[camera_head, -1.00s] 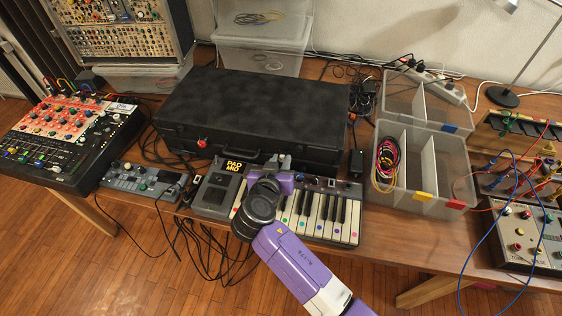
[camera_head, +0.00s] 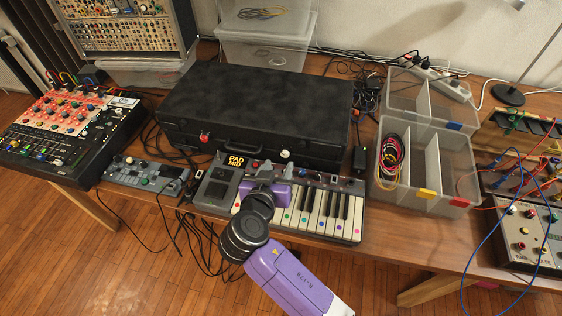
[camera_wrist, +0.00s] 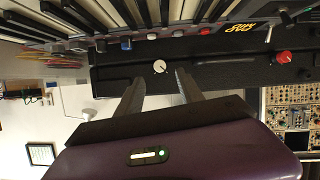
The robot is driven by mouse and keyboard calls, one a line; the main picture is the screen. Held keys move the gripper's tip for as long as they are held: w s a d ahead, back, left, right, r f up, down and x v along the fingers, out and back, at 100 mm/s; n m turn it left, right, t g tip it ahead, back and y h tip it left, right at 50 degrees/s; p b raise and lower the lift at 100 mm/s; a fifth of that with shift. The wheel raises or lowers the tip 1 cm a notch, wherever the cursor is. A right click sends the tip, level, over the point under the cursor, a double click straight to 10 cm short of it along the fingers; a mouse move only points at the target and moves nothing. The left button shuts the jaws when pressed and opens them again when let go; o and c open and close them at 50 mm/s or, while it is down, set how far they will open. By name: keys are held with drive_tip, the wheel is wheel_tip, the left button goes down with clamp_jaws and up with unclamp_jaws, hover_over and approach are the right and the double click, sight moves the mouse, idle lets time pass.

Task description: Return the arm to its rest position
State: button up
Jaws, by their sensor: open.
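My arm is purple and dark grey and reaches in from the bottom of the head view. My gripper (camera_head: 268,168) is over the back of the small keyboard (camera_head: 318,212), in front of the black case (camera_head: 255,108). In the wrist view its two grey fingers (camera_wrist: 160,86) are apart with nothing held between them. A white knob (camera_head: 285,154) on the case front shows beyond the fingertips; it also shows in the wrist view (camera_wrist: 160,66).
A red knob (camera_head: 204,136) is on the case front. A pad unit (camera_head: 217,188) adjoins the keyboard. A mixer (camera_head: 68,130) stands left, a clear divided box (camera_head: 440,165) right. Loose cables hang at the table's front edge. The floor in front is open.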

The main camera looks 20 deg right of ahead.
drive_tip(key=shift+s+a+r, duration=0.25)
drive_tip(key=shift+s+a, duration=0.1)
drive_tip(key=shift+s, duration=0.15)
drive_tip(key=w+a+r+n+t+y, duration=0.2)
drive_tip(key=w+a+n+y, duration=0.1)
drive_tip(key=a+n, duration=0.15)
drive_tip(key=s+a+n+t+y, duration=0.2)
drive_tip(key=s+a+n+y, duration=0.15)
drive_tip(key=s+y, duration=0.35)
drive_tip(key=s+d+r, duration=0.1)
drive_tip(key=s+d, duration=0.3)
drive_tip(key=s, duration=0.7)
drive_tip(key=s+d+r+m+h, duration=0.1)
drive_tip(key=s+d, duration=0.3)
drive_tip(key=s, duration=0.7)
drive_tip(key=s+d+r+m+h, duration=0.1)
drive_tip(key=s+d+r, duration=0.2)
drive_tip(key=s, duration=0.8)
drive_tip(key=shift+s+d+r, duration=0.2)
drive_tip(key=shift+s+d, duration=0.15)
drive_tip(key=shift+d, duration=0.25)
